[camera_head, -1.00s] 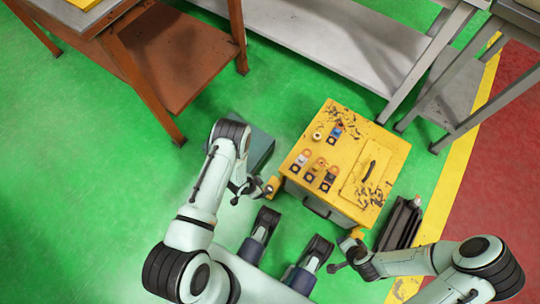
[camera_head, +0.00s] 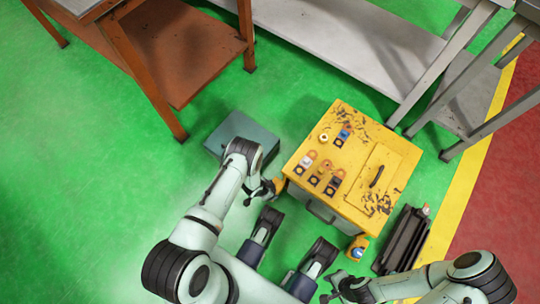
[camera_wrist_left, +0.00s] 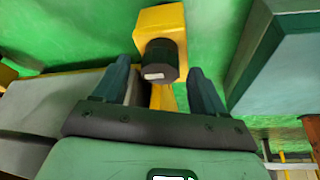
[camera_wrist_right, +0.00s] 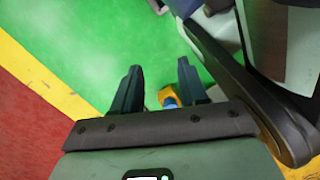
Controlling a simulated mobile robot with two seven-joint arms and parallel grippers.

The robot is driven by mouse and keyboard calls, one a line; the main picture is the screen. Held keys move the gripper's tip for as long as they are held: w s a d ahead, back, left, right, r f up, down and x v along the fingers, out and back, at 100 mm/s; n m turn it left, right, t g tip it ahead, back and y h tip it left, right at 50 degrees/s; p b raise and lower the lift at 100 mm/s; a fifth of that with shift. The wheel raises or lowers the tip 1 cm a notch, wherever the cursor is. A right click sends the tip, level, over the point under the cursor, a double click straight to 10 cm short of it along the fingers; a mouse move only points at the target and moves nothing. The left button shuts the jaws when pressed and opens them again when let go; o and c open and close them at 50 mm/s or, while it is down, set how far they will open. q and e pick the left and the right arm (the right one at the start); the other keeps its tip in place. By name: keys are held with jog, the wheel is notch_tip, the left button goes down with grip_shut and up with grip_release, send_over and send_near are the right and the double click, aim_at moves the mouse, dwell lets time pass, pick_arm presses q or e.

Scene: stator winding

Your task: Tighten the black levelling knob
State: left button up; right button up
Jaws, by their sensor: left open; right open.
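The black levelling knob (camera_wrist_left: 160,62) shows in the left wrist view as a short dark cylinder with a pale label, on a yellow bracket (camera_wrist_left: 160,20). My left gripper (camera_wrist_left: 160,72) is open, with one finger on each side of the knob; the picture shows gaps between fingers and knob. In the head view my left gripper (camera_head: 270,189) is at the left side of the yellow cabinet (camera_head: 340,190), and the knob is hard to make out there. My right gripper (camera_head: 330,286) is open and empty below the cabinet; its fingers also show in the right wrist view (camera_wrist_right: 158,80).
A yellow bracket with a blue part (camera_head: 357,248) sits at the cabinet's lower corner. A dark finned block (camera_head: 403,240) lies right of the cabinet. A grey-green box (camera_head: 232,132) stands left of it. Metal tables stand behind; green floor is clear at left.

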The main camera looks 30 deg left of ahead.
pick_arm(q)
jog(key=c, duration=1.1)
jog(key=shift+o, duration=0.2)
